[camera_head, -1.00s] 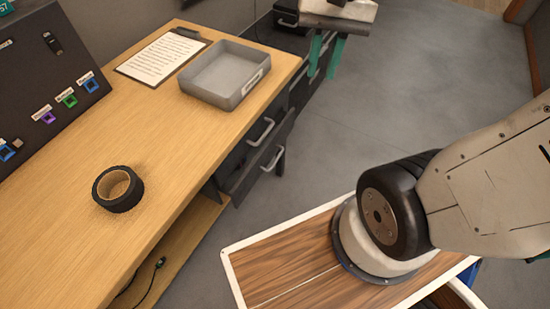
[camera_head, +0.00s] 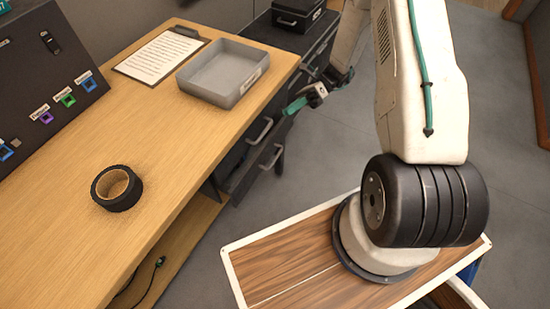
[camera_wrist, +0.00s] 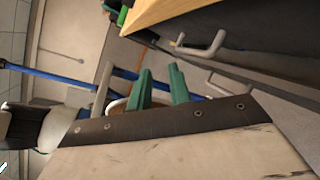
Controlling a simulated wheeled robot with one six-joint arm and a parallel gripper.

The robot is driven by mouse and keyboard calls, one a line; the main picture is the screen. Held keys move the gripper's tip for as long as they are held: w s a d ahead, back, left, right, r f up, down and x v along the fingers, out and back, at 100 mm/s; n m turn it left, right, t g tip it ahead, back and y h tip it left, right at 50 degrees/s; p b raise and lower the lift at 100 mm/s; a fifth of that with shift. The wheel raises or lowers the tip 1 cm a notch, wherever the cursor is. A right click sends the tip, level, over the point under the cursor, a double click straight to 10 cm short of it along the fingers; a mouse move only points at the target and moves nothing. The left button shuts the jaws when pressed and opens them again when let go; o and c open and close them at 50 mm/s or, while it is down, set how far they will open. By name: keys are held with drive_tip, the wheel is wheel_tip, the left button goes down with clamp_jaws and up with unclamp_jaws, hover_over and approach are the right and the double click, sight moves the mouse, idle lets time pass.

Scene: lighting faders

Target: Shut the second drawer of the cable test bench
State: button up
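The cable test bench (camera_head: 180,130) has a wooden top and dark drawers under its right end. An upper drawer handle (camera_head: 260,131) and a lower drawer handle (camera_head: 272,157) show there. The lower drawer front (camera_head: 243,185) seems to stand out beyond the one above; how far I cannot tell. My gripper (camera_head: 298,102) is beside the drawers' far end, apart from the handles. In the wrist view its two green fingers (camera_wrist: 160,88) are apart with nothing between them. The upper handle (camera_wrist: 205,44) and lower handle (camera_wrist: 226,90) show to their right.
A grey tray (camera_head: 222,75), a clipboard (camera_head: 160,54) and a black tape roll (camera_head: 117,188) lie on the bench top. A dark panel with coloured ports (camera_head: 50,80) stands at left. A dark cabinet (camera_head: 285,35) stands behind. The floor (camera_head: 330,150) right of the drawers is clear.

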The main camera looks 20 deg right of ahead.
wheel_tip(320, 180, down, 9)
drive_tip(key=s+m+t+y, duration=0.1)
drive_tip(key=m+t+y, duration=0.1)
drive_tip(key=m, duration=0.3)
drive_tip(key=m+t+y, duration=0.2)
drive_tip(key=m+t, duration=0.3)
drive_tip(key=m, duration=0.1)
approach(275, 158)
drive_tip(key=x, duration=0.9)
drive_tip(key=shift+w+a+f, duration=0.15)
drive_tip(key=shift+a+f, duration=0.1)
drive_tip(key=shift+a, duration=0.2)
drive_tip(key=shift+g, duration=0.3)
clamp_jaws()
drive_tip(key=shift+w, duration=0.1)
